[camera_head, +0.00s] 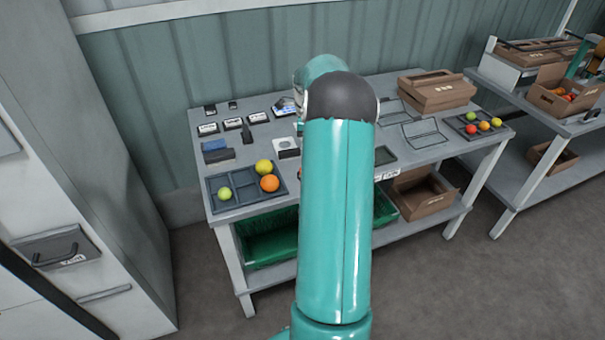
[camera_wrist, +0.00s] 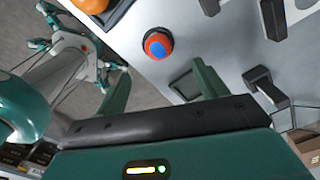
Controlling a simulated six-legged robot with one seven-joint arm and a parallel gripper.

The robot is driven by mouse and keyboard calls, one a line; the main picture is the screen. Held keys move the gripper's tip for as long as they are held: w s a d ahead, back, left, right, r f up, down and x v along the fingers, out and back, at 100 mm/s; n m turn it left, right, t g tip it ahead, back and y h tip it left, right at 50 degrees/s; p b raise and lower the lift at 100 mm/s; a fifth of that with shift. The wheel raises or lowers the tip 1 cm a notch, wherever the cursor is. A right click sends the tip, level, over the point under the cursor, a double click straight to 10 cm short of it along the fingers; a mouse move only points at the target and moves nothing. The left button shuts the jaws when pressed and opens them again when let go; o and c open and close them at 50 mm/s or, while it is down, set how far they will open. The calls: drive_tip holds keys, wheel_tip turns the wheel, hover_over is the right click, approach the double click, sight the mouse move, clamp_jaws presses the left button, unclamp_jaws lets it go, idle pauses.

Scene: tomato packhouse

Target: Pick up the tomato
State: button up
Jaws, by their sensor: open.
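In the head view a dark divided tray at the table's left front (camera_head: 243,207) holds a green tomato (camera_head: 224,193), a yellow tomato (camera_head: 264,166) and an orange tomato (camera_head: 269,184). In the wrist view part of an orange fruit (camera_wrist: 90,5) shows at the top left edge. A round red object with a blue top (camera_wrist: 158,45) stands on the table just beyond my fingers; I cannot tell what it is. My gripper (camera_wrist: 161,70) is open, with nothing between its green fingers. In the head view my arm hides my gripper.
A second tray (camera_head: 459,123) with several tomatoes sits at the table's right end. Small dark devices (camera_head: 232,123) lie at the back left. Green crates (camera_head: 270,250) and an open box (camera_head: 424,198) are on the shelf below.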

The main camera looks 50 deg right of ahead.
drive_tip(key=f, duration=0.4)
drive_tip(key=shift+s+d+f, duration=0.15)
drive_tip(key=shift+s+f, duration=0.05)
drive_tip(key=shift+f, duration=0.1)
wheel_tip(320, 180, down, 6)
drive_tip(key=shift+s+r, duration=0.1)
drive_tip(key=c, duration=0.8)
